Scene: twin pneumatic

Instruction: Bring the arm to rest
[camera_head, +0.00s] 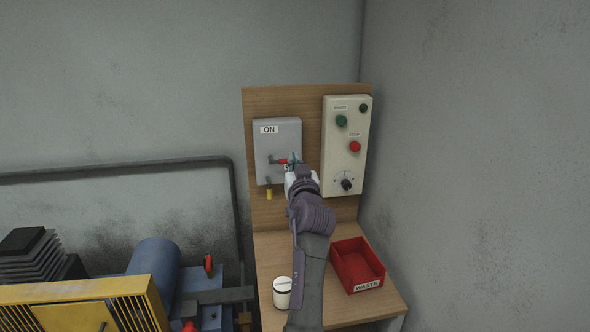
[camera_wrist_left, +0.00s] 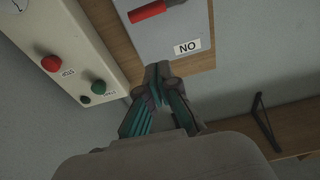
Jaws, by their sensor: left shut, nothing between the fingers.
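My left gripper (camera_head: 293,160) is at the end of the arm that rises from the bottom of the head view, in front of the wooden backboard. Its fingers are closed together with nothing between them; they also show in the wrist view (camera_wrist_left: 157,72). The grey switch box (camera_head: 288,135) with an ON label is just behind the fingertips. Its red handle (camera_head: 279,161) lies about level beside them in the head view. In the wrist view the handle (camera_wrist_left: 155,9) is clear of the fingertips. My right gripper is not in view.
A control panel (camera_head: 344,147) with green and red buttons and a black knob is mounted to the right. A red WASTE bin (camera_head: 346,259) and a white-lidded container (camera_head: 282,294) stand on the wooden bench. Yellow and blue machinery (camera_head: 155,272) is at the lower left.

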